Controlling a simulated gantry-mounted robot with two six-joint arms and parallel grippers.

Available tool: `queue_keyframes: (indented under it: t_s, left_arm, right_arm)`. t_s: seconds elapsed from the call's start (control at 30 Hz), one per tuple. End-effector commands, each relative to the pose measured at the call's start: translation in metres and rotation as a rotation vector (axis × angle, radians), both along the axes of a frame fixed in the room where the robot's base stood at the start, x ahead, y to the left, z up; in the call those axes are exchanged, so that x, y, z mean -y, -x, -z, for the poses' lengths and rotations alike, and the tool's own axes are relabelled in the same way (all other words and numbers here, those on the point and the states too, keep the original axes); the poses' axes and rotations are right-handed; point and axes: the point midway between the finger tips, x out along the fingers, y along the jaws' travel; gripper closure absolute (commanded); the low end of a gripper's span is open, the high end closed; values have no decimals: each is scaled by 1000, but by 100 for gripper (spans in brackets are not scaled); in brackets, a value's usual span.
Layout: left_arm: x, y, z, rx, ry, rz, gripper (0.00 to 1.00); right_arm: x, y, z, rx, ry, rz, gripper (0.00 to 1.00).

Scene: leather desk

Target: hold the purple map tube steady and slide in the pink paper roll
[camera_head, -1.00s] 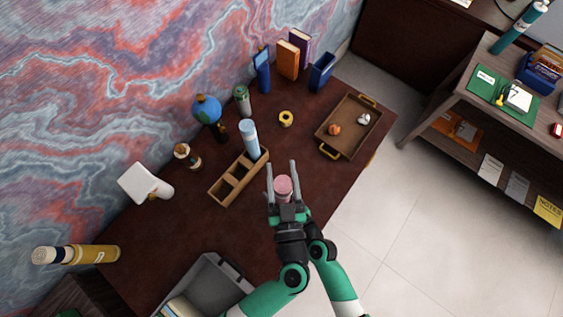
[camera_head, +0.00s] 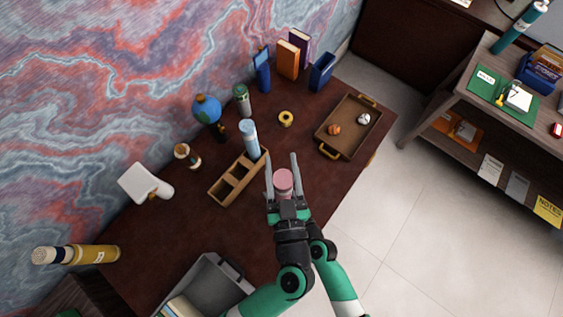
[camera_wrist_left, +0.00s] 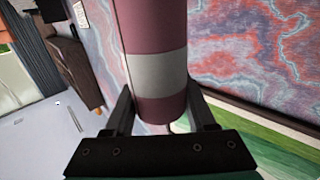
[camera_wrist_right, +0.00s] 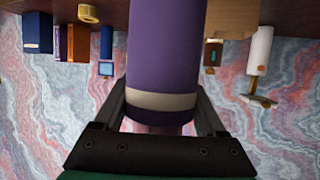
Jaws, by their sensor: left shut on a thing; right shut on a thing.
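The pink paper roll (camera_head: 283,181) is seen nearly end-on in the head view, between the fingers of my left gripper (camera_head: 281,158). The left wrist view shows the roll (camera_wrist_left: 150,28) with a pale grey band, and my left gripper shut on it. My right gripper (camera_wrist_right: 161,92) is shut on the purple map tube (camera_wrist_right: 165,50), which has a beige band near one end. A pinkish part shows just past that banded end; I cannot tell how far it sits inside. The tube and right gripper are hidden in the head view.
A wooden compartment box (camera_head: 226,187) holding a light-blue bottle (camera_head: 249,139) stands close left of the left fingers. A wooden tray (camera_head: 334,148) lies to the right, a yellow tape ring (camera_head: 286,118) behind. A grey bin (camera_head: 215,281) is at the front left.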

Motion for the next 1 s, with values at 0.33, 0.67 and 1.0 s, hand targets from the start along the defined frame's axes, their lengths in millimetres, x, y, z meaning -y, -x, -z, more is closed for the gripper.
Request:
queue_keyframes:
  t_s: [0.33,0.67,1.0]
  left_arm:
    - [0,0,-17,2,2,-1,100]
    - [0,0,-33,3,2,-1,100]
    - [0,0,-49,3,2,-1,100]
  right_arm:
    - [0,0,0,0,0,0,84]
    - [0,0,0,0,0,0,84]
    - [0,0,0,0,0,0,84]
